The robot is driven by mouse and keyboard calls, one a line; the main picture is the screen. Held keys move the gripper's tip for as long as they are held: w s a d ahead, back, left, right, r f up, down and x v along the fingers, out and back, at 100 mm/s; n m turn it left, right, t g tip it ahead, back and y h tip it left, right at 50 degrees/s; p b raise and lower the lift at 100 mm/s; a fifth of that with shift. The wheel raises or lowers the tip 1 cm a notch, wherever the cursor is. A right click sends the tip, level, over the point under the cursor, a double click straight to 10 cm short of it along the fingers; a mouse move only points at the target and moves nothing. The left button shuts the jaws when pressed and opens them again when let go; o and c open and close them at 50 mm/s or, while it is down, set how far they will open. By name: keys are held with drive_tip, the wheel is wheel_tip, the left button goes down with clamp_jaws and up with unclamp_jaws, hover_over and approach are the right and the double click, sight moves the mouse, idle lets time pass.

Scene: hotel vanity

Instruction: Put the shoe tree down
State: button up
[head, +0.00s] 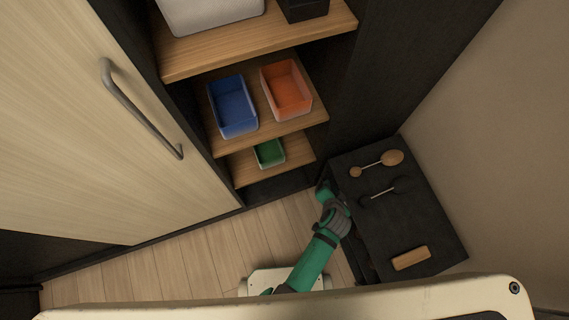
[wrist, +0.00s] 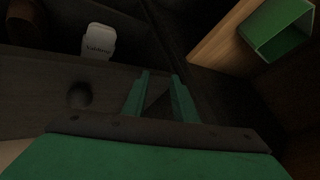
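Two shoe trees lie on top of the dark cabinet in the head view: one with tan wooden ends (head: 376,165) near the back edge, and one with black ends (head: 383,193) just in front of it. My gripper (head: 324,188) is at the cabinet's left side, apart from both. In the wrist view its two green fingers (wrist: 160,78) stand apart with a gap between them, and I see nothing held there. Neither shoe tree shows in the wrist view.
A tan block (head: 411,258) lies at the cabinet top's front. Shelves hold a blue bin (head: 233,106), an orange bin (head: 286,90) and a green bin (head: 269,153). The wrist view shows a dark round knob (wrist: 79,95) and a white labelled item (wrist: 99,41).

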drive_tip(key=s+a+r+n+t, duration=0.2)
drive_tip(key=s+a+r, duration=0.3)
drive_tip(key=r, duration=0.4)
drive_tip(key=s+a+r+n+t+y, duration=0.1)
drive_tip(key=s+a+r+n+t, duration=0.2)
drive_tip(key=s+a+r+n, duration=0.2)
drive_tip(key=s+a+r+n+t+y, duration=0.1)
drive_tip(key=s+a+r, duration=0.6)
drive_tip(key=r, duration=0.8)
drive_tip(key=a+n+t, duration=0.1)
drive_tip(key=a+n, duration=0.1)
drive_tip(key=shift+a+r+n+t, duration=0.25)
drive_tip(key=shift+a+n+t, duration=0.05)
drive_tip(key=shift+a+t, duration=0.1)
